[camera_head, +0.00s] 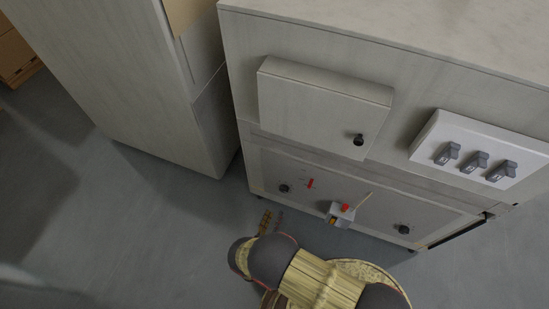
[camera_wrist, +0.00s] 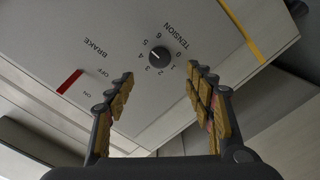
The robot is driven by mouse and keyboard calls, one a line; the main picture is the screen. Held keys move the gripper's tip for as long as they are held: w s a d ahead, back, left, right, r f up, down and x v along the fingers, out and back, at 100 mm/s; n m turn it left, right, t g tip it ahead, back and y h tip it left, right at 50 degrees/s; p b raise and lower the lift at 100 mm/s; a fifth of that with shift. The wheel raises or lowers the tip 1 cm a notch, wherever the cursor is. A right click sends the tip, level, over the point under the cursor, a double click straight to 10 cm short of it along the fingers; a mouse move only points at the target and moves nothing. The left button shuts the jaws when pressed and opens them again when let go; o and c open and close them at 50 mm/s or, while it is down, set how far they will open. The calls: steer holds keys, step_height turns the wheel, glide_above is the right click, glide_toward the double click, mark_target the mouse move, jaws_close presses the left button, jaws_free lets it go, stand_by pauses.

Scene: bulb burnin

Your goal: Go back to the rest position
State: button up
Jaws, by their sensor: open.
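My gripper (camera_head: 268,222) is at the lower middle of the head view, in front of the lower panel of the grey cabinet (camera_head: 240,75). In the wrist view my gripper (camera_wrist: 160,88) has its two padded fingers spread apart with nothing between them. Beyond the fingertips is a black knob (camera_wrist: 160,57) marked TENSION with a ring of numbers. A gap shows between fingers and knob. A red bar (camera_wrist: 69,81) lies by the words BRAKE, OFF and ON. My arm covers part of the floor in the head view.
The cabinet carries a closed box door (camera_head: 320,105) with a black knob, a white plate with three grey switches (camera_head: 475,160), and a small box with a red top part (camera_head: 341,214). A tall pale cabinet (camera_head: 130,70) stands left. Floor at left is clear.

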steer(key=s+d+f+n+g+h, duration=0.35)
steer(key=s+d+n, duration=0.3)
steer(key=d, duration=0.35)
step_height(320, 180, up, 6)
steer(key=s+n+g+h, duration=0.1)
steer(key=n+g+h, duration=0.15)
steer(key=g, duration=0.25)
steer(key=s+a+r+m+g+y+p, duration=0.1)
steer(key=a+r+m+g+y+p, duration=0.35)
steer(key=r, duration=1.55)
steer(key=d+r+m+g+y+b, duration=0.15)
steer(key=r+g, duration=0.55)
steer(key=r, duration=1.4)
steer(key=s+d+r+m+t+y+p, duration=0.1)
steer(key=s+d+r+m+t+y, duration=0.1)
steer(key=r, duration=1)
steer(key=s+d+r+m+t+y+p, duration=0.1)
steer(key=s+d+r+m+t+y, duration=0.1)
steer(key=d+r, duration=0.5)
steer(key=s+d+r+m+t+y+p, duration=0.2)
steer(key=s+d+r+m+t, duration=0.1)
steer(key=r, duration=1.4)
steer(key=shift+d+r+m+t, duration=0.15)
steer(key=shift+d+m+t, duration=0.35)
steer(key=shift+d+t, duration=0.3)
